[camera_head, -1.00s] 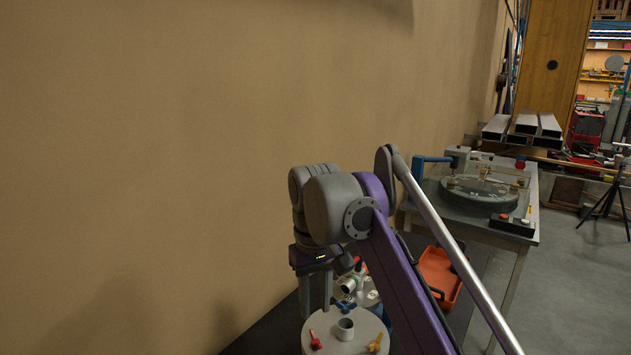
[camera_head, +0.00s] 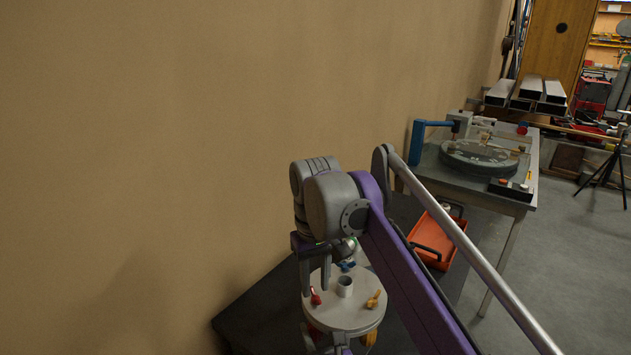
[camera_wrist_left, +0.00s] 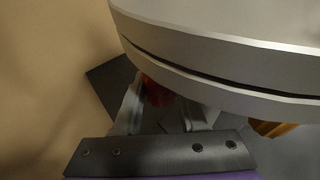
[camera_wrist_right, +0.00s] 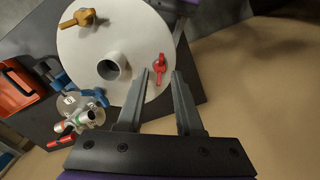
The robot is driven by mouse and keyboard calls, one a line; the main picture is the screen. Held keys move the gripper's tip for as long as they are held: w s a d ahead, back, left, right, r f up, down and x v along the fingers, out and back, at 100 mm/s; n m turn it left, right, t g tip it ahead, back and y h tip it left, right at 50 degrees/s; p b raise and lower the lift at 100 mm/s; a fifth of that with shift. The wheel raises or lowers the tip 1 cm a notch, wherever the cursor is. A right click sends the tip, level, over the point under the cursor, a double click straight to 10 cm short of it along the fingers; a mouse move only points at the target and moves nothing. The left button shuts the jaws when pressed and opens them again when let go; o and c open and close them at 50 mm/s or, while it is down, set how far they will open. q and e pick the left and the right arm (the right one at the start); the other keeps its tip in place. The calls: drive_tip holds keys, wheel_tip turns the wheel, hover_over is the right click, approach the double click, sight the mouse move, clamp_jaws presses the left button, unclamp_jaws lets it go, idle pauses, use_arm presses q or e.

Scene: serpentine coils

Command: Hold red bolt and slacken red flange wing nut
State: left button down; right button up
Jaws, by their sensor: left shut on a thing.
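The red flange wing nut (camera_head: 315,297) sits on top of the round grey flange (camera_head: 345,318), near its left edge. It also shows in the right wrist view (camera_wrist_right: 160,68). My right gripper (camera_head: 316,290) is above it, pointing down. In the right wrist view its fingers (camera_wrist_right: 157,80) are apart, with the wing nut in line with the gap between their tips. My left gripper (camera_wrist_left: 160,100) is below the flange's rim, its fingers shut on the red bolt (camera_wrist_left: 157,92). The flange hides the bolt's upper part.
The flange also carries a short grey pipe stub (camera_wrist_right: 114,66), an orange wing nut (camera_wrist_right: 84,17) and a blue one (camera_wrist_right: 95,96). The wall stands close on the left.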

drive_tip(key=shift+f, duration=0.7)
clamp_jaws()
